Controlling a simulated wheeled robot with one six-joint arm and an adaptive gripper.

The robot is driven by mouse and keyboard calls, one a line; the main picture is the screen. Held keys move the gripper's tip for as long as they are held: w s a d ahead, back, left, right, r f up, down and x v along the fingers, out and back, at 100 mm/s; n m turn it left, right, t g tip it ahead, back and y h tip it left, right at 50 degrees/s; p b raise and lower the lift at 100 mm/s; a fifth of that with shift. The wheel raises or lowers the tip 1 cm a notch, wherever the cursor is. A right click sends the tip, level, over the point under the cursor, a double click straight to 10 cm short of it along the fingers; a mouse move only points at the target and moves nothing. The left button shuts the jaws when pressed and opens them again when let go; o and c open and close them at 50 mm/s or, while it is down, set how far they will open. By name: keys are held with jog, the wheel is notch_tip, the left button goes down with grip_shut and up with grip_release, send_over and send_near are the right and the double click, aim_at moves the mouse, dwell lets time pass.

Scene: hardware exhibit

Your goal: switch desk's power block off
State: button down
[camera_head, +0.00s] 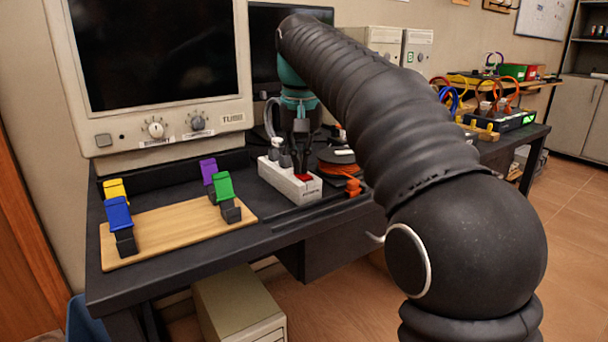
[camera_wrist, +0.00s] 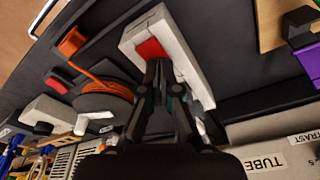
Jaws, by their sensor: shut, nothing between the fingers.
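The power block (camera_head: 292,189) is a white strip on the dark desk (camera_head: 240,236), with a red switch (camera_head: 304,177) at its near end and dark plugs farther back. My gripper (camera_head: 304,168) points down over the block, its fingertips close to the red switch. In the wrist view the block (camera_wrist: 190,62) runs behind my fingers, and the red switch (camera_wrist: 151,49) shows just beyond the fingertips (camera_wrist: 160,64). My gripper is shut and empty. I cannot tell whether the fingertips touch the switch, or its on/off position.
An orange cable reel (camera_head: 337,157) stands right beside the block. A wooden board (camera_head: 170,232) with coloured clips lies to the left. A large monitor (camera_head: 155,75) stands behind it. More equipment (camera_head: 500,122) fills the far right desk.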

jog(key=shift+f, duration=0.2)
jog(key=shift+r+p, duration=2.1)
jog(key=shift+r, duration=1.4)
